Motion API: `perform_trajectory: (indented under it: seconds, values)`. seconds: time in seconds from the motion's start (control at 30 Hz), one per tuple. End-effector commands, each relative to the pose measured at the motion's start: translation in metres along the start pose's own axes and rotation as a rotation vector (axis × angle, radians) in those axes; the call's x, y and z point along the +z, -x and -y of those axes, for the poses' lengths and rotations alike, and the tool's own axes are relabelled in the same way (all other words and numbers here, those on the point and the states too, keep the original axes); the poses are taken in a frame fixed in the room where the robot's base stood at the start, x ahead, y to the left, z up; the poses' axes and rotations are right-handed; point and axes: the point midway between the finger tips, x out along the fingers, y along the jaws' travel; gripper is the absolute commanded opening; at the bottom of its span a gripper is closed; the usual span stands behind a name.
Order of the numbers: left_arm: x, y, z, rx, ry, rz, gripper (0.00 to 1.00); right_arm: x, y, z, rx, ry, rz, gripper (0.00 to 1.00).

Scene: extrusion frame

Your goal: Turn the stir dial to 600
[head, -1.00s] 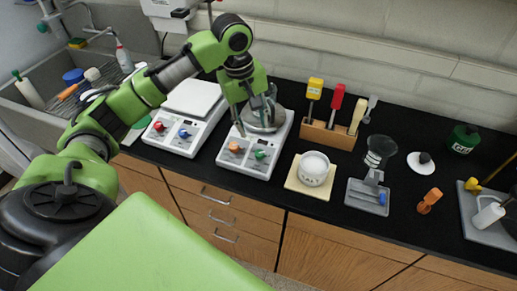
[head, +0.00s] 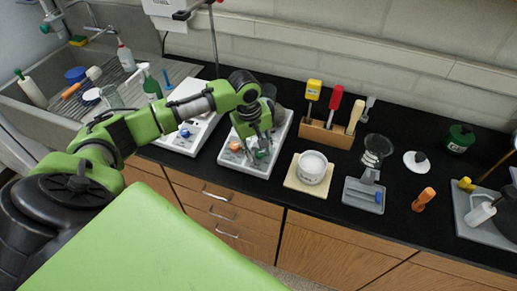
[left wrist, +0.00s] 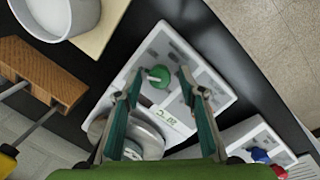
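The hotplate stirrer (head: 228,158) is a white unit on the black counter, with an orange dial (head: 235,146) and a green dial (head: 262,155) on its front panel. My left gripper (head: 259,147) is over this panel, fingers pointing down at the green dial. In the left wrist view the gripper (left wrist: 159,78) is open, and the green dial (left wrist: 158,76) shows between its fingertips. I cannot tell whether the fingers touch it. Dial settings are too small to read. My right gripper is not in view.
A second white unit (head: 178,141) with a blue dial stands left. A white dish (head: 313,166) on a tan board is close on the right. A wooden tool rack (head: 326,133) stands behind the dish. The counter's front edge is near the panel.

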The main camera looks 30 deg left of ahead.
Motion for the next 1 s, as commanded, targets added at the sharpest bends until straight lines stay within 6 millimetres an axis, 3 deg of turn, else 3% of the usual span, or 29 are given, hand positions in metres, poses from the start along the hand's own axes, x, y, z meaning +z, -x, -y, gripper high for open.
perform_trajectory:
  seconds: [0.03, 0.17, 0.57, 1.0]
  values:
    - [0.0001, 0.0001, 0.0, 0.0, 0.0, 0.0, 0.32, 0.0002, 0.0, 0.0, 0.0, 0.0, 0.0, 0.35]
    - [0.0001, 0.0003, 0.0, 0.0, 0.0, 0.0, 0.0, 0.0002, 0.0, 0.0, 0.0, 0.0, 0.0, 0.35]
    - [0.0001, 0.0007, -0.0004, -0.006, -0.041, 0.001, 0.0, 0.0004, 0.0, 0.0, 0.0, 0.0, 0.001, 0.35]
    - [0.0006, 0.0007, -0.0017, -0.055, -0.36, 0.002, 0.0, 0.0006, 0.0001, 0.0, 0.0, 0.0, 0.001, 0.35]
